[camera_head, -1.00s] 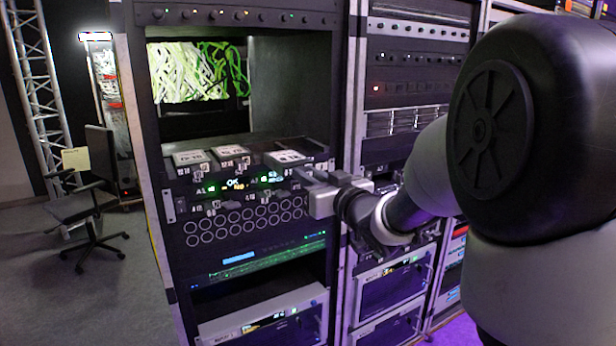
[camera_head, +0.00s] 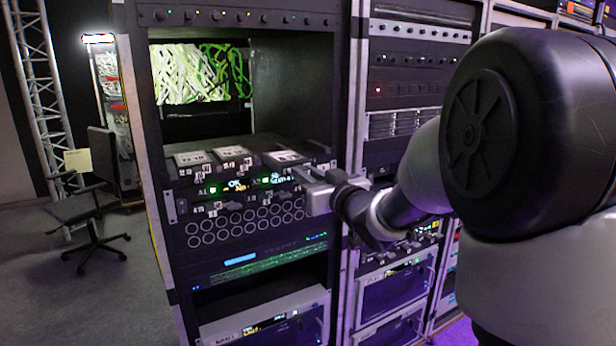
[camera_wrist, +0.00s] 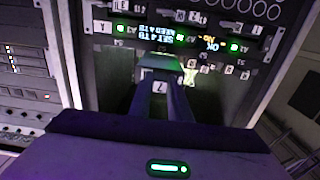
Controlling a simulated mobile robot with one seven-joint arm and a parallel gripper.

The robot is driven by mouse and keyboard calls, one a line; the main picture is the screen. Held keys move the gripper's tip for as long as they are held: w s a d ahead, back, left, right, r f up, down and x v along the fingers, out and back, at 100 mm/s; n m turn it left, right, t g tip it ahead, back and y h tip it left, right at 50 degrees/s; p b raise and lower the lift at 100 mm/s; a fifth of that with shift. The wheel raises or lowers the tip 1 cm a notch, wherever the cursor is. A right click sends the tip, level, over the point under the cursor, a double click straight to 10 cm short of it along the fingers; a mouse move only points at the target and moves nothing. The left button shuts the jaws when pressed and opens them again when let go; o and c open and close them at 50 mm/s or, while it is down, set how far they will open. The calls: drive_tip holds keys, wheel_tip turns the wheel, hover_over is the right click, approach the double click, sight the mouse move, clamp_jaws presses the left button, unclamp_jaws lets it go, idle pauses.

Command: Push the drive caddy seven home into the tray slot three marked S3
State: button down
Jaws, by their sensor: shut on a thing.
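The drive caddy seven (camera_wrist: 158,87) shows in the wrist view, with a 7 on its front face. My gripper (camera_wrist: 161,80) is shut on it, with one finger on each side. In the head view my gripper (camera_head: 308,180) is at the right front of the slotted tray (camera_head: 212,178), and the caddy is mostly hidden there. The caddy points into the tray bay; I cannot tell how deep it sits. The S3 mark is not readable. The lit status display (camera_head: 237,186) on the tray front shows OK, and more text too small to read surely.
Three blocks with white labels stand on top of the tray, the right one (camera_head: 284,156) nearest my gripper. A panel of round ports (camera_head: 245,222) lies below. The rack's right post (camera_head: 349,110) stands close beside my wrist. A chair (camera_head: 88,205) is at the left, clear of the arm.

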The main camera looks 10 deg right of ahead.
drive_tip(key=shift+w+a+r, duration=0.1)
drive_tip(key=shift+w+a, duration=0.1)
drive_tip(key=shift+w, duration=0.4)
drive_tip(key=shift+w+a, duration=0.15)
drive_tip(key=shift+w, duration=0.25)
idle(0.4)
drive_tip(key=shift+b+x, duration=0.3)
drive_tip(key=shift+x, duration=0.75)
drive_tip(key=shift+w, duration=0.15)
drive_tip(key=shift+x, duration=2.9)
drive_tip(key=shift+w+a, duration=0.1)
drive_tip(key=shift+w, duration=0.05)
drive_tip(key=shift+w+a, duration=0.2)
drive_tip(key=shift+w, duration=0.4)
drive_tip(key=c, duration=1.6)
unclamp_jaws()
drive_tip(key=shift+o, duration=0.2)
drive_tip(key=shift+s+f, duration=0.1)
drive_tip(key=shift+f, duration=0.15)
